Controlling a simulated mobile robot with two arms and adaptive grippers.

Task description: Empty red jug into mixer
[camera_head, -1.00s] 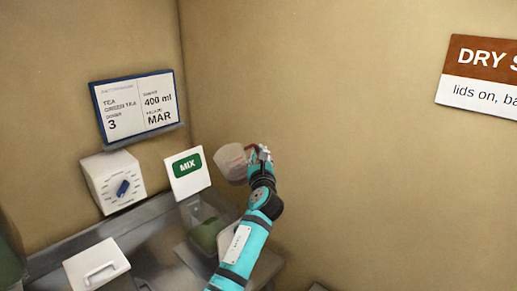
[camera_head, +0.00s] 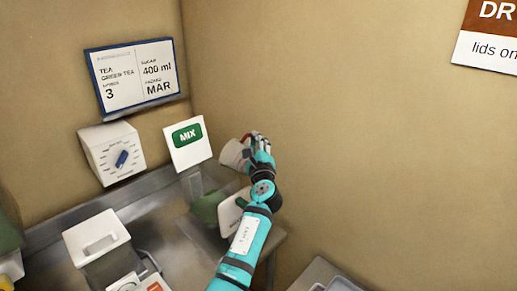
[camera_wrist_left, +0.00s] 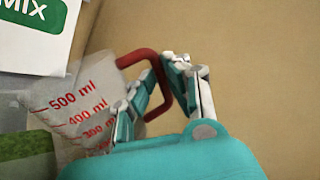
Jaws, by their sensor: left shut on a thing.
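My left gripper (camera_head: 258,150) is shut on the red handle (camera_wrist_left: 152,60) of a clear measuring jug (camera_head: 235,156). In the left wrist view the jug (camera_wrist_left: 92,95) has red marks such as 500 ml and 400 ml and looks tilted; whether it holds anything is unclear. The jug is in the air beside the white MIX sign (camera_head: 188,146). Below the sign is a see-through container with green in it (camera_head: 205,207), which seems to be the mixer. The jug is above and to the right of it. My right gripper is not in view.
A white dial box (camera_head: 112,152) with a blue knob stands left of the sign. A white lidded box (camera_head: 97,238) is on the metal counter (camera_head: 165,225). A tea label board (camera_head: 133,75) hangs on the wall. Walls close off the back and right.

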